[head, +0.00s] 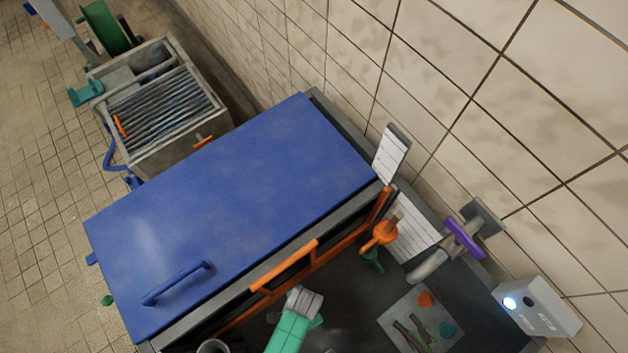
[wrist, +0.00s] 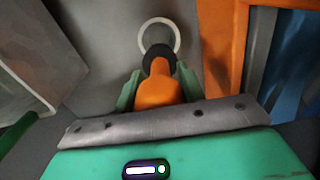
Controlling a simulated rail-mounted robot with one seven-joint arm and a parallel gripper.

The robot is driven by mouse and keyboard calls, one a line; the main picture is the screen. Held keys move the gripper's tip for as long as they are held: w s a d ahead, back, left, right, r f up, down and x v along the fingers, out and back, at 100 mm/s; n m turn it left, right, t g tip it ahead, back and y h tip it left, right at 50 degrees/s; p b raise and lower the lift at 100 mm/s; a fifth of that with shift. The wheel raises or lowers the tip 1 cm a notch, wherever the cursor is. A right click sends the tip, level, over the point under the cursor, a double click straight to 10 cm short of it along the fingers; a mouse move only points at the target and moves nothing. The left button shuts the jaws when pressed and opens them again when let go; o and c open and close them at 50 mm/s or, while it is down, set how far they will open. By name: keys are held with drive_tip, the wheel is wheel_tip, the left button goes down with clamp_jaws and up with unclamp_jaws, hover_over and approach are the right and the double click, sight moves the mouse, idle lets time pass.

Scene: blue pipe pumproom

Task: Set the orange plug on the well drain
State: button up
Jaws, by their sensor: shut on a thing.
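In the wrist view, my gripper (wrist: 160,74) has its two green fingers closed on the orange plug (wrist: 157,92). The plug has a dark round top, and a pale ring (wrist: 174,30) shows just beyond it against a grey surface. I cannot tell whether the ring belongs to the plug or to the surface. In the head view, my green hand with its grey cuff (head: 303,302) is at the bottom middle, beside the orange frame; its fingers and the plug are not clearly visible there. I cannot make out the well drain for certain.
A big blue lid (head: 235,205) with a handle fills the middle. An orange frame (head: 290,270) runs along its near edge. An orange valve (head: 379,237), a purple-handled tap (head: 465,238) and a white box (head: 537,308) stand at the right. A grated basin (head: 165,105) is at upper left.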

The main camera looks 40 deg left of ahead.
drive_tip(key=shift+s, duration=0.25)
drive_tip(key=shift+f, duration=0.15)
wheel_tip(320, 180, down, 4)
drive_tip(key=b, duration=0.5)
drive_tip(key=shift+f, duration=0.2)
drive_tip(key=shift+f+b, duration=1.5)
drive_tip(key=shift+f, duration=0.5)
drive_tip(key=o, duration=1.1)
